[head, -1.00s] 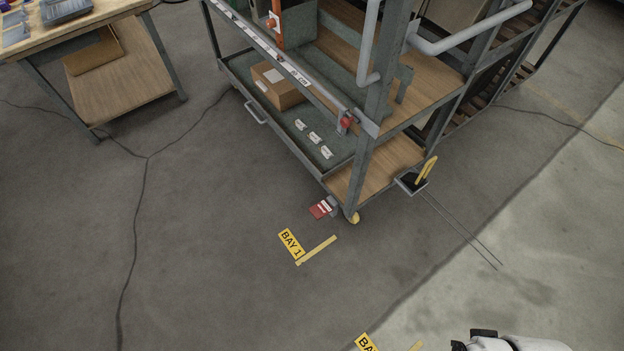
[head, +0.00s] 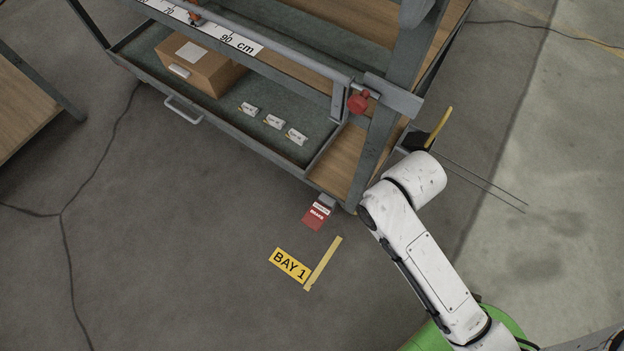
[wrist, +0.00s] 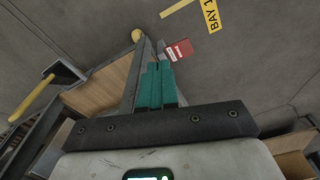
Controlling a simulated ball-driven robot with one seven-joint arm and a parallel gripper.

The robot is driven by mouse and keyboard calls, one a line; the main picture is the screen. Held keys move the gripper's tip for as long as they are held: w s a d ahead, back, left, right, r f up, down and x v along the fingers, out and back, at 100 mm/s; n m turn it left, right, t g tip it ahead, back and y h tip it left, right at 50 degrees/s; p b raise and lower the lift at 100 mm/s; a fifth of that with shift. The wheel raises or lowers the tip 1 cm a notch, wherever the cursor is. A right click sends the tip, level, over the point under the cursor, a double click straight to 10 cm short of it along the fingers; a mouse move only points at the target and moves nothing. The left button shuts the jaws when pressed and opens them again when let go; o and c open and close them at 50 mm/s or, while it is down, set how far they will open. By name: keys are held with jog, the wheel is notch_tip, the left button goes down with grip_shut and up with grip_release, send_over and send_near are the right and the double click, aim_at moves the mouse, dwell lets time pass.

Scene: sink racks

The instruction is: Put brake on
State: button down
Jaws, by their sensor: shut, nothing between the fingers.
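A red brake pedal with a white label (head: 317,214) sticks out low beside the near corner of the cart (head: 245,140), just above the floor. It also shows in the wrist view (wrist: 179,50), beyond the fingertips and slightly right. My gripper (wrist: 159,66) shows its teal fingers shut together with nothing between them, pointing toward the cart's corner post and the pedal. A gap seems to remain between fingertips and pedal, but its depth is hard to judge. The yellow caster wheel (wrist: 137,35) is left of the pedal. In the head view my gripper is hidden.
A yellow BAY 1 floor sign (head: 290,266) and a yellow stripe (head: 323,264) lie in front of the pedal. A red knob (head: 359,102) sits on the cart's rail. A yellow handle (head: 438,128) stands beyond the corner.

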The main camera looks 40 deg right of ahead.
jog(key=w+a+f+b, duration=0.1)
jog(key=w+f+b, duration=0.15)
jog(key=f, duration=0.45)
jog(key=n+g+y, duration=0.1)
jog(key=n, duration=0.3)
send_near(310, 226)
jog(key=f+b, duration=0.4)
jog(key=b, duration=0.1)
jog(key=f+b, duration=0.2)
jog(key=f, duration=0.1)
jog(key=shift+w+d+b, duration=0.15)
jog(key=shift+d+b, duration=0.15)
jog(key=shift+b, duration=0.05)
jog(key=shift+a+f+h, duration=0.35)
jog(key=shift+f+h, duration=0.4)
jog(key=shift+h, duration=0.15)
jog(key=shift+a+f+t+h+b, duration=0.25)
jog(key=shift+f+t+h+b, duration=0.45)
jog(key=shift+f+h, duration=0.4)
jog(key=shift+f, duration=0.35)
jog(key=shift+s+f, duration=0.15)
jog(key=shift+s, duration=0.1)
